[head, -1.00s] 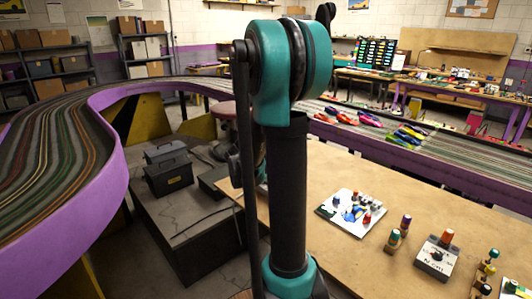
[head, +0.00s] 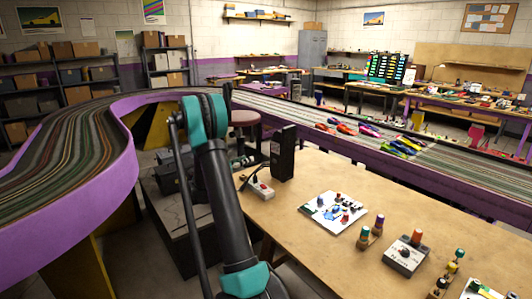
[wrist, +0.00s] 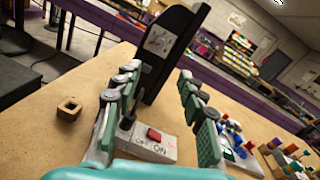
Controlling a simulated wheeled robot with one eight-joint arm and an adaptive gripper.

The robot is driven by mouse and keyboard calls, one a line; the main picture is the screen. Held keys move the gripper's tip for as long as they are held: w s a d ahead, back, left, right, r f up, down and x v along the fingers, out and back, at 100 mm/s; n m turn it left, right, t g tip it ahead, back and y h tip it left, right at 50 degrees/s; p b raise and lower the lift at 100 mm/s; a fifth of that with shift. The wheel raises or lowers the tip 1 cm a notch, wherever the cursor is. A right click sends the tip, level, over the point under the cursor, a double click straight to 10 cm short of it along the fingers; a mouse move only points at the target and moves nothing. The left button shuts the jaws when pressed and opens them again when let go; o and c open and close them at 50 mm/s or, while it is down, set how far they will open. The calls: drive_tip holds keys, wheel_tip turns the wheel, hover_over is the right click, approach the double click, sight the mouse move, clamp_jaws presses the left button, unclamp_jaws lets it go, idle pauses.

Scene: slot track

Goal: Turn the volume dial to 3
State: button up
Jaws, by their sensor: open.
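No dial that I can read as the volume dial or its number shows clearly. Candidates in the head view are a grey box with an orange-topped knob (head: 405,256), its lettering too small to read, and a white panel with several small knobs (head: 333,222). A tall black box (head: 283,153) stands upright at the table's far left; it also shows in the wrist view (wrist: 165,50), with a pale label. My gripper (wrist: 158,73) is open and empty, its green-padded fingers on either side of the view, above a switch box marked ON and OFF (wrist: 150,146).
The switch box with its red button also shows in the head view (head: 260,188). Knobbed pegs (head: 370,231) stand between panel and grey box. A small wooden square ring (wrist: 69,108) lies left of my gripper. The purple-sided track (head: 330,143) runs behind the wooden table (head: 310,261).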

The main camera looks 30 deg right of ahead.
sight(273, 149)
drive_tip(key=w+d, duration=0.3)
drive_tip(key=d, duration=1.3)
drive_tip(key=shift+d, duration=0.25)
clamp_jaws()
